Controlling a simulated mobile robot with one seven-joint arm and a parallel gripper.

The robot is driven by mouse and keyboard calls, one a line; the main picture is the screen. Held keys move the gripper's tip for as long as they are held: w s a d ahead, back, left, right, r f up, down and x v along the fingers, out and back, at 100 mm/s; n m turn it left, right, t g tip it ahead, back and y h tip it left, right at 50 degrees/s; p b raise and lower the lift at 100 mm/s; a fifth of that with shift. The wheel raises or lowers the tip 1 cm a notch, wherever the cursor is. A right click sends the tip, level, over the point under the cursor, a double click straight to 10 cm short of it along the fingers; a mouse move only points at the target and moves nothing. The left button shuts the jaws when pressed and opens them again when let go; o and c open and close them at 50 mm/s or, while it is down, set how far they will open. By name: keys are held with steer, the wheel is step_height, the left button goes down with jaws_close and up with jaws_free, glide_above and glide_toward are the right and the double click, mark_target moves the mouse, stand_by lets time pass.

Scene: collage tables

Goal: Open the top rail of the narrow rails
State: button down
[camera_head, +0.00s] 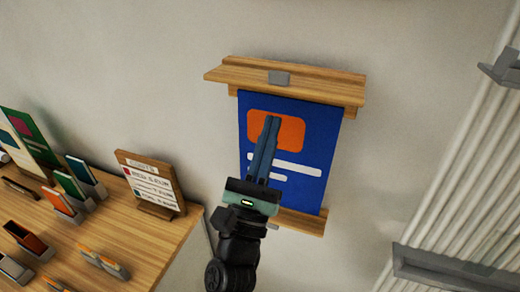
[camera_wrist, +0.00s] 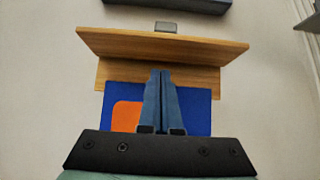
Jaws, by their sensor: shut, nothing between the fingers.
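The narrow rails are a wooden top rail (camera_head: 310,80) and a wooden bottom rail (camera_head: 300,221) on the wall, with a blue poster (camera_head: 320,140) between them. The top rail is tilted outward from its wooden backing and has a small grey tab (camera_head: 279,77) at its middle; both also show in the wrist view, the top rail (camera_wrist: 205,49) and the tab (camera_wrist: 169,27). My gripper (camera_head: 271,120) is shut and empty. It is in front of the poster, below the top rail, and hides part of the orange patch. I cannot tell whether it touches anything.
A wooden table (camera_head: 140,235) at the left holds small card holders and a standing wooden sign (camera_head: 150,183). A white ribbed panel (camera_head: 460,170) with grey brackets (camera_head: 450,268) is at the right. The wall around the rails is bare.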

mark_target(274, 85)
steer(key=shift+r+p, duration=1.25)
steer(key=shift+r, duration=0.55)
steer(key=shift+r+b, duration=0.2)
steer(key=shift+b, duration=0.2)
steer(key=shift+s+a+r+b, duration=0.15)
steer(key=shift+r+b, duration=0.15)
steer(key=shift+r, duration=0.7)
